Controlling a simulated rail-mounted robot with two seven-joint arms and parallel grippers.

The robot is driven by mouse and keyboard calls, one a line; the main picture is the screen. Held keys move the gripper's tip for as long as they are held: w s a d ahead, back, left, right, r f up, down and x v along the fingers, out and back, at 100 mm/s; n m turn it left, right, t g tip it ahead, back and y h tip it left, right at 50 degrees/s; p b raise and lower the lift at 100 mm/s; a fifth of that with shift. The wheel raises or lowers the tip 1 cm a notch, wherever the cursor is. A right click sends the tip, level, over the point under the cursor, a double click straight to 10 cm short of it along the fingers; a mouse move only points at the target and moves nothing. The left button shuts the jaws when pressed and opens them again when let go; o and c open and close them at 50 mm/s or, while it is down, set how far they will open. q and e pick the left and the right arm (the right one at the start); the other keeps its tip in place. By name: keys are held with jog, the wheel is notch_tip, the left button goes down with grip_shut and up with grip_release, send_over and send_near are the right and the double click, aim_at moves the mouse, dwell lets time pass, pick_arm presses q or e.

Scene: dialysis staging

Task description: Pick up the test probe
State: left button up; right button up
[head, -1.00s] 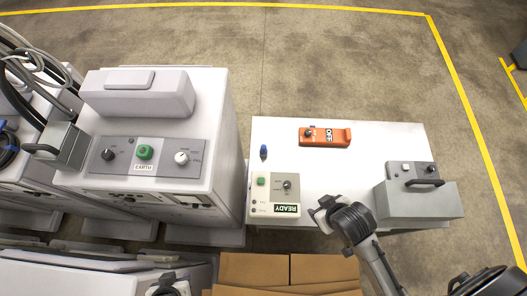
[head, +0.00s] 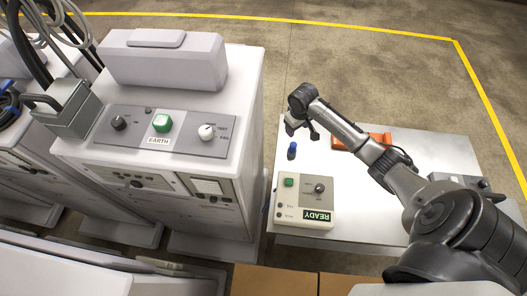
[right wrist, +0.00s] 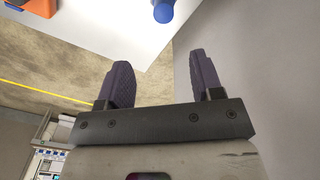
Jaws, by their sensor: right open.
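The test probe (head: 292,151) appears to be the small blue piece with a dark tip near the left edge of the white table (head: 437,148). Its blue rounded end shows at the top of the right wrist view (right wrist: 163,11), beyond the fingertips. My right gripper (head: 301,130) is above the table's left edge, just behind the probe in the head view. Its two dark fingers (right wrist: 160,68) are apart with nothing between them. How high it is above the table is hard to tell. My left gripper is not in view.
A READY box (head: 305,199) stands close in front of the probe. An orange device (head: 375,139) and a grey handled box (head: 462,181) are partly hidden by my right arm. A large white machine marked EARTH (head: 158,155) stands left, across a narrow gap.

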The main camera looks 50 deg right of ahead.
aim_at(294, 145)
jog(key=shift+m+y, duration=0.3)
jog(key=shift+m, duration=0.3)
jog(key=f, duration=0.5)
jog(key=f+b, duration=0.1)
jog(key=f, duration=0.1)
jog(key=shift+s+a+f, duration=0.2)
jog(key=shift+s+f, duration=0.05)
jog(key=shift+s, duration=0.15)
jog(key=shift+w+f+b, duration=0.2)
jog(key=shift+f+b, duration=0.2)
jog(key=shift+f, duration=2.8)
jog(key=c, duration=1)
